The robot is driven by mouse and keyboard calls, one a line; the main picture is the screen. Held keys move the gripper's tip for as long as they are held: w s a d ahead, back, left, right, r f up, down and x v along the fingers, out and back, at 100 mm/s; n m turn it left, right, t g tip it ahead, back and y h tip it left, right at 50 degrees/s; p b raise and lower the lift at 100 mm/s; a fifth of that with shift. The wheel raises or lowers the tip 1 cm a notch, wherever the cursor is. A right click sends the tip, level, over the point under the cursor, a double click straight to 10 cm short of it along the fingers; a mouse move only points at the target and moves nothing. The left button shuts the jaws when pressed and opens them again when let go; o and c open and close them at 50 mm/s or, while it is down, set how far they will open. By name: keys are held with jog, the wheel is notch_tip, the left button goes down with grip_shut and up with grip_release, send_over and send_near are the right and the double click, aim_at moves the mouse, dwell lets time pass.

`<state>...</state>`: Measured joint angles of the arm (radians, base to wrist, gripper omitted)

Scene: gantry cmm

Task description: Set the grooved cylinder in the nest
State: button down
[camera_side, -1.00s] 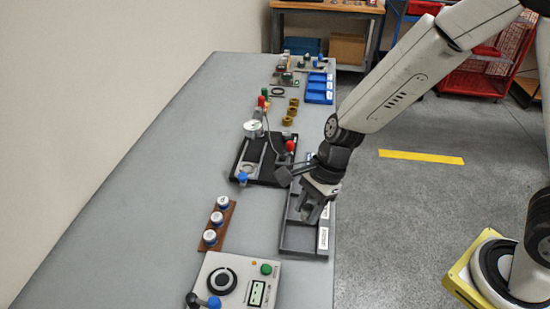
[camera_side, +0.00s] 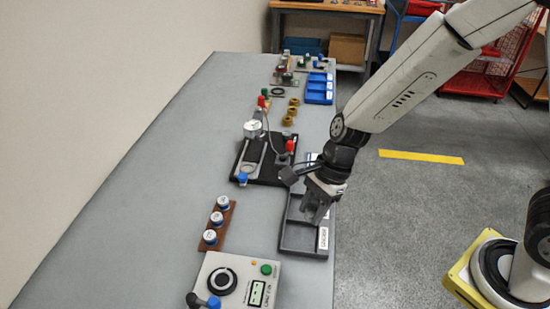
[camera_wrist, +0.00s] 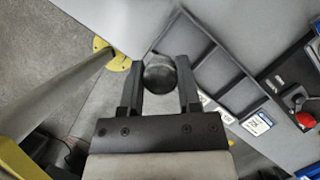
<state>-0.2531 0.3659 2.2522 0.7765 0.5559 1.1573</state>
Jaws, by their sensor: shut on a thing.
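My gripper (camera_wrist: 160,78) is shut on a dark, round metallic part, the grooved cylinder (camera_wrist: 160,72), in the wrist view. Its end face shows between the two fingers; the grooves cannot be made out. In the side view my gripper (camera_side: 314,212) points down over the grey compartment tray (camera_side: 301,252), and the cylinder is not clear there. A black fixture plate (camera_side: 246,171) with a dial gauge (camera_side: 252,127) lies beyond and left of the tray. I cannot tell for sure which part of it is the nest.
A control box (camera_side: 238,262) with a dial and green button stands at the front. A brown rack (camera_side: 228,224) holds several white-capped pieces. Red and blue knobs rise from the black fixture. Blue bins (camera_side: 319,88) and brass rings (camera_side: 291,112) lie farther back. The left tabletop is clear.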

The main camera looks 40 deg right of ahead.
jog(key=w+m+t, duration=0.2)
jog(key=w+m, duration=0.3)
jog(key=w, duration=1)
jog(key=m+t+h, duration=0.2)
jog(key=m, duration=0.5)
send_over(243, 168)
jog(key=s, duration=0.1)
notch_tip(243, 168, down, 2)
jog(key=shift+s+d, duration=0.1)
jog(key=shift+d, duration=0.25)
jog(key=shift+f, duration=0.25)
jog(key=shift+f, duration=2.85)
jog(key=shift+f, duration=0.65)
grip_release()
jog(key=shift+a, duration=0.1)
